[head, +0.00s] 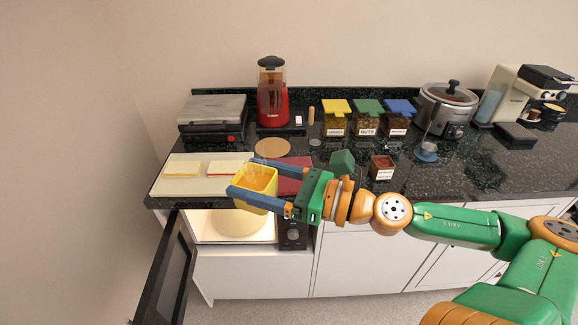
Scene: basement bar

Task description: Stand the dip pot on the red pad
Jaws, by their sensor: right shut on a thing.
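The dip pot (262,199), a yellow square-sided pot with orange contents, is held in my right gripper (240,179). The gripper's two blue fingers are shut on opposite sides of the pot, which looks roughly upright. The pot appears in front of the counter edge and above the open appliance. The red pad (290,187) is a dark red flat piece on the counter, just behind and to the right of the pot. My gripper covers part of it. My left gripper is not in view.
A pale board (160,187) with two flat pieces lies left of the pad. Below, a lit appliance (208,231) stands open, its dark door (168,275) swung out left. A round tan mat (272,148), green block (342,161) and red-brown container (381,168) are nearby.

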